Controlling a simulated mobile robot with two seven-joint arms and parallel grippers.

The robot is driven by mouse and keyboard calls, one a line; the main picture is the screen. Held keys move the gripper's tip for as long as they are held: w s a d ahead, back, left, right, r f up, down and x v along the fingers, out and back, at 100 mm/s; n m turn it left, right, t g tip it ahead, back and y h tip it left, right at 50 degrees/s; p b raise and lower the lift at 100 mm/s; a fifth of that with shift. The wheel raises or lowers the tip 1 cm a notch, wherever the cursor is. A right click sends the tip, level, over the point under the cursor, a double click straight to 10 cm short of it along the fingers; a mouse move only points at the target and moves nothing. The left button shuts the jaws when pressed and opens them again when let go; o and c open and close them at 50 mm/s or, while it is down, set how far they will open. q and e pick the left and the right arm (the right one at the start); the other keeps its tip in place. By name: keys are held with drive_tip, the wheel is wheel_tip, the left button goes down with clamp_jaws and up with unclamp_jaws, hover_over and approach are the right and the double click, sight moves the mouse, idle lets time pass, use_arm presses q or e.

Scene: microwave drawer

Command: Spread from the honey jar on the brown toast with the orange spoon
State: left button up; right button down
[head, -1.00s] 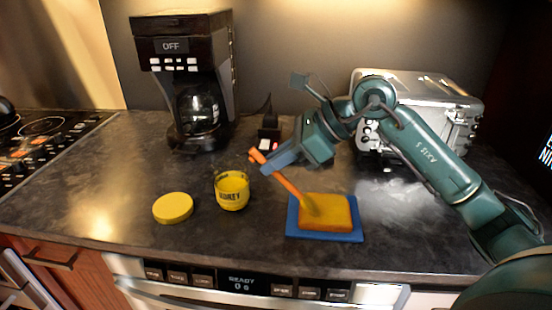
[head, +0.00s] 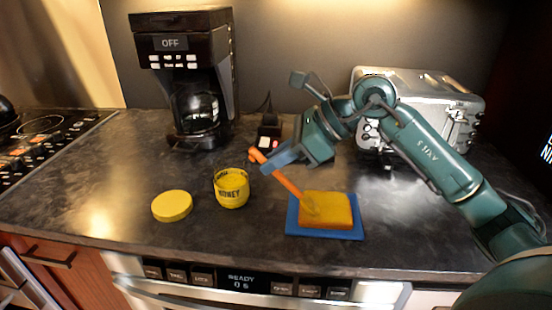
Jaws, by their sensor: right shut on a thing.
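My right gripper (head: 277,163) is shut on the orange spoon (head: 288,184) near its upper end. The spoon slants down to the right, and its yellow-coated lower end is at the left part of the toast's top. The toast (head: 328,209) has a yellow top and a brown-orange side, and lies on a blue square board (head: 326,235). The yellow honey jar (head: 231,189) stands open and upright to the left of the board. Its yellow lid (head: 172,206) lies flat on the counter further left. My left gripper is not in view.
A black coffee maker (head: 188,75) stands at the back left. A silver toaster (head: 425,95) stands at the back right, behind my right arm. A stove (head: 40,135) is at the far left. The counter's front edge is close below the board.

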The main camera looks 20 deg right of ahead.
drive_tip(key=shift+f, duration=0.1)
idle(0.3)
drive_tip(key=shift+s+d+b, duration=0.25)
drive_tip(key=shift+d+b, duration=0.25)
drive_tip(key=shift+s+d+b, duration=0.4)
drive_tip(key=shift+s+d, duration=0.1)
drive_tip(key=shift+d, duration=0.2)
drive_tip(key=shift+s+d+b, duration=0.15)
drive_tip(key=shift+d+b, duration=0.15)
drive_tip(key=shift+b, duration=0.1)
drive_tip(key=shift+s+d+f+b, duration=0.1)
drive_tip(key=shift+s+d+b, duration=0.45)
drive_tip(key=shift+d+b, duration=0.25)
